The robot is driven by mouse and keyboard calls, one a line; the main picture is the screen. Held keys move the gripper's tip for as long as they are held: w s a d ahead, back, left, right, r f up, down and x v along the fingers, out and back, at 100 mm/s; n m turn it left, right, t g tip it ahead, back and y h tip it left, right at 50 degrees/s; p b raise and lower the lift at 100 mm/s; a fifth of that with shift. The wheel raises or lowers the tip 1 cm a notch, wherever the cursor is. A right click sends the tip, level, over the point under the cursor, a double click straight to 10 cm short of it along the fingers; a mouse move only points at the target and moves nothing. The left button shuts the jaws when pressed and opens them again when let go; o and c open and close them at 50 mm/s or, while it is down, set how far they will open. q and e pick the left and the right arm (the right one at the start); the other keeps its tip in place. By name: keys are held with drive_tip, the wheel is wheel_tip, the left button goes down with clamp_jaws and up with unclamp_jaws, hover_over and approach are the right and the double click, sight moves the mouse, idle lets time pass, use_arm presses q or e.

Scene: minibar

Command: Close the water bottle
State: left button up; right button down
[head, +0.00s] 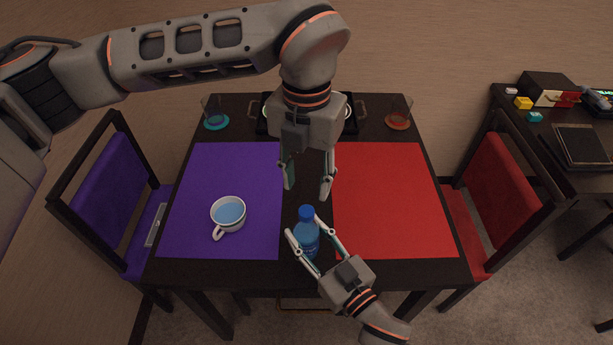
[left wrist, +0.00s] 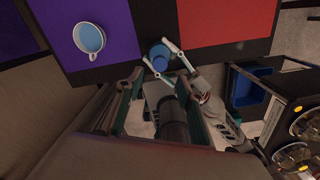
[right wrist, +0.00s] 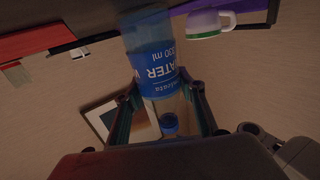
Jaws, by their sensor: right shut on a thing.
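The water bottle (head: 306,240) stands near the table's front edge, in the dark strip between the two mats. A blue cap (head: 306,213) shows at its top; I cannot tell whether it is tight. My right gripper (head: 305,232) is shut on the bottle's body, a finger on each side. The bottle's blue label (right wrist: 158,68) appears upside down in the right wrist view. My left gripper (head: 307,192) points down, open and empty, above and behind the cap and apart from it. The bottle also shows beyond my left fingers in the left wrist view (left wrist: 160,57).
A white mug (head: 228,214) stands on the purple mat (head: 262,165), left of the bottle. The red mat (head: 390,200) is bare. A dark tray (head: 264,125) and two glasses on coasters (head: 216,123) (head: 398,122) are at the back. Chairs flank the table.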

sight(307, 211)
use_arm(q)
drive_tip(key=shift+f, duration=3.9)
clamp_jaws()
drive_tip(key=shift+w+r+m, duration=0.1)
drive_tip(key=shift+m, duration=0.8)
drive_tip(key=shift+o, duration=0.4)
unclamp_jaws()
